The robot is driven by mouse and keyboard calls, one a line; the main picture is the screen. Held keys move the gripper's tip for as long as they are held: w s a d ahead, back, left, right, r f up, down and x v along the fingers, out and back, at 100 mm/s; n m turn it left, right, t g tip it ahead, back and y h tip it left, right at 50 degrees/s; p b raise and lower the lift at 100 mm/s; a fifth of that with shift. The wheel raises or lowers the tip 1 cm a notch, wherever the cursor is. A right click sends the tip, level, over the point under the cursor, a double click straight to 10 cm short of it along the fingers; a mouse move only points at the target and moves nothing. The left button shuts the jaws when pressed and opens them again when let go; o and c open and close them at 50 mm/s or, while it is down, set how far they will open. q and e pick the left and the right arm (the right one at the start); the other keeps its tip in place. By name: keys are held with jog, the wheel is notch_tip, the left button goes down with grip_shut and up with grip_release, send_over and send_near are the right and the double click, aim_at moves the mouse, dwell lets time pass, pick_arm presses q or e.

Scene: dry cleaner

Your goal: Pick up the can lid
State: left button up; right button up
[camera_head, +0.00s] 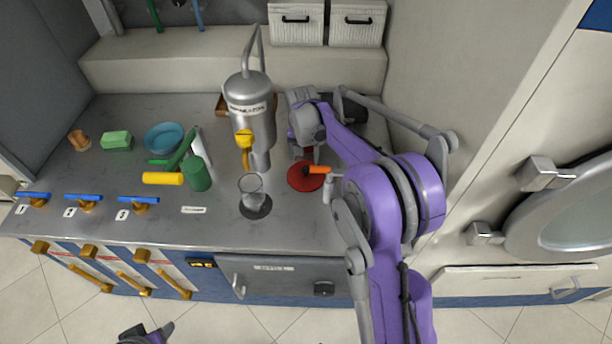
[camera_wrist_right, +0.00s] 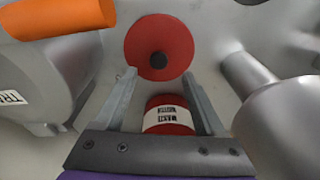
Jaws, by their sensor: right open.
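In the head view a red disc (camera_head: 304,180), likely the lid, lies on the steel counter; my right arm hides much of the gripper there. Part of my left arm end (camera_head: 145,335) shows at the bottom edge, its fingers unclear.
An orange handle (camera_head: 318,170) overlaps the disc in the head view. A silver dispenser (camera_head: 252,105) and a clear cup (camera_head: 251,187) stand to its left. Green (camera_head: 197,174) and yellow (camera_head: 163,178) items and a blue bowl (camera_head: 163,138) are farther left. The counter's front right is fairly clear.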

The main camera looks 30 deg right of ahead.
aim_at(306, 173)
jog(key=shift+w+d+f, duration=0.1)
jog(key=shift+d+f, duration=0.1)
jog(key=shift+f, duration=1.2)
jog(key=shift+w+d+f, duration=0.1)
jog(key=shift+d+f, duration=0.05)
jog(key=shift+f, duration=1.2)
grip_shut()
